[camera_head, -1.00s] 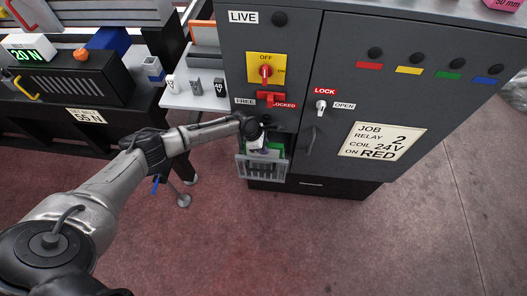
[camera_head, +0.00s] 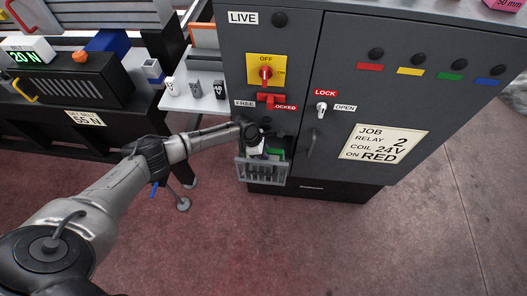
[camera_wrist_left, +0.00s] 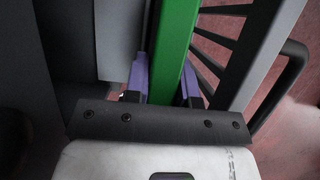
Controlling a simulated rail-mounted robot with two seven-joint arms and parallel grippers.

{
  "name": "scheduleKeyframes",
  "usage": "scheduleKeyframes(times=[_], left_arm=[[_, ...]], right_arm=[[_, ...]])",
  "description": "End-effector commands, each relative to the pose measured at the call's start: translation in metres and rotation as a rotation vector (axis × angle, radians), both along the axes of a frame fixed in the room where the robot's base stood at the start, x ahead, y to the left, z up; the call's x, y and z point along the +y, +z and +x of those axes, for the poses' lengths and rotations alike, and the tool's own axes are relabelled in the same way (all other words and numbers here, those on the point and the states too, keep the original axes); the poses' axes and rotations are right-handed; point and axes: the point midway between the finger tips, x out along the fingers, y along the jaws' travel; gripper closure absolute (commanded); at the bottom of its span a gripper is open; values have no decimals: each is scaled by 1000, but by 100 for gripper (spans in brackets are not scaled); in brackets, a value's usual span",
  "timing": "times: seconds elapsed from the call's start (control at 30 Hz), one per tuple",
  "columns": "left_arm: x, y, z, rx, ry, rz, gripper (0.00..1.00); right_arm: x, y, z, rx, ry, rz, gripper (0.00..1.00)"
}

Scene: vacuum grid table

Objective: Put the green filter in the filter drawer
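The green filter (camera_wrist_left: 177,50) shows in the left wrist view as a long green bar, running between my left gripper's purple fingers (camera_wrist_left: 166,78). One finger is on each side of it, close to it; whether they press on it cannot be told. In the head view a bit of the green filter (camera_head: 274,151) shows inside the open filter drawer (camera_head: 262,172), a grey slatted drawer low on the cabinet. My left gripper (camera_head: 257,148) is over the drawer, partly hidden by its own wrist. The filter's lower part is hidden. My right gripper is not in view.
The grey cabinet (camera_head: 303,150) has a red lever (camera_head: 270,99) between FREE and LOCKED labels, above the drawer. A black door handle (camera_head: 311,140) is right of it. A side table (camera_head: 190,99) with small blocks stands left. The floor in front is clear.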

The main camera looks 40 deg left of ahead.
Motion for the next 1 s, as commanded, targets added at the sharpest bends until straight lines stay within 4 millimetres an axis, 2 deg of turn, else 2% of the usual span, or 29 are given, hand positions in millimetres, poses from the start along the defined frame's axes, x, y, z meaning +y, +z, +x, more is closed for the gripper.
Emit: scheduleKeyframes(times=[0.03,0.23,0.57,0.63,0.8,1.0], left_arm=[[0,0,0,0,0,0,72],[0,0,0,0,0,0,52],[0,5,1,-1,-1,1,52],[1,12,1,-4,-2,1,52],[9,41,-6,-1,-1,1,52],[18,66,-12,-1,0,1,52]], right_arm=[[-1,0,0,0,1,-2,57],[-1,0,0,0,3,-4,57],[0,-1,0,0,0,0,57],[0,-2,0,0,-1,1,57],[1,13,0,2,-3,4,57],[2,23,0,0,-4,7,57]])
